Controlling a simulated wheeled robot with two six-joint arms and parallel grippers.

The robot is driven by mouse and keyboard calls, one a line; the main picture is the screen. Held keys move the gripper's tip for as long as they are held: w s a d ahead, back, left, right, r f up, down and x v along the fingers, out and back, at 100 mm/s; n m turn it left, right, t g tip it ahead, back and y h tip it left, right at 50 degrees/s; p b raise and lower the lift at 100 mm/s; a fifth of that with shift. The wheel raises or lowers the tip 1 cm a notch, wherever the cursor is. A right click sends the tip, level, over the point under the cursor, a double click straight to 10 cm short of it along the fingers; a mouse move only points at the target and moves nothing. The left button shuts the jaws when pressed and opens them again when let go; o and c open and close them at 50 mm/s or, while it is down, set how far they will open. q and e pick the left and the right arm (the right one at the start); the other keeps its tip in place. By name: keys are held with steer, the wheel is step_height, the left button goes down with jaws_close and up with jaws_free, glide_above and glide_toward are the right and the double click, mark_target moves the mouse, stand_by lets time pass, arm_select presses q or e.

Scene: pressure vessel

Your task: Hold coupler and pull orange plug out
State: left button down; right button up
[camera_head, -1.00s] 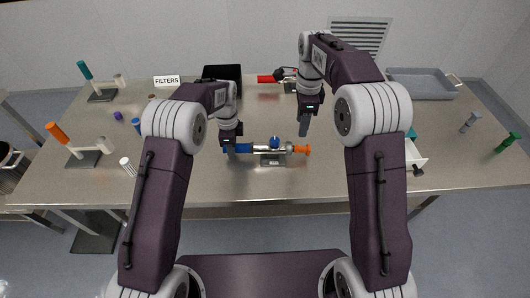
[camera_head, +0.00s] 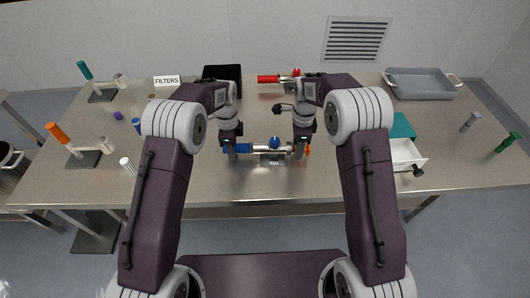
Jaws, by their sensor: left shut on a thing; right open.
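The coupler (camera_head: 262,149) lies left to right near the front middle of the table, a silver body with a blue left end and a blue knob on top, on a small grey stand (camera_head: 273,160). The orange plug (camera_head: 308,150) is at its right end, mostly hidden by my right gripper. My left gripper (camera_head: 231,154) is shut on the blue left end of the coupler. My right gripper (camera_head: 299,154) points down at the orange plug, open. I cannot tell whether its fingers are around the plug or in front of it.
A red-ended part (camera_head: 268,79) lies behind. A black bin (camera_head: 222,74) and FILTERS sign (camera_head: 167,79) stand at the back. A grey tray (camera_head: 420,86), a teal box (camera_head: 402,127) and a white open drawer (camera_head: 407,152) are at right. Stands with orange (camera_head: 57,132) and teal handles are at left.

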jaws_close()
steer(key=shift+s+d+f, duration=0.1)
steer(key=shift+d+f, duration=0.1)
steer(key=shift+d, duration=1.45)
steer(key=shift+d+f, duration=0.2)
steer(key=shift+d, duration=1.4)
steer(key=shift+r, duration=0.1)
arm_select(q)
steer(key=c, duration=0.9)
jaws_free()
steer(key=shift+c, duration=0.2)
arm_select(e)
step_height(320, 180, up, 9)
arm_select(q)
step_height(320, 180, up, 12)
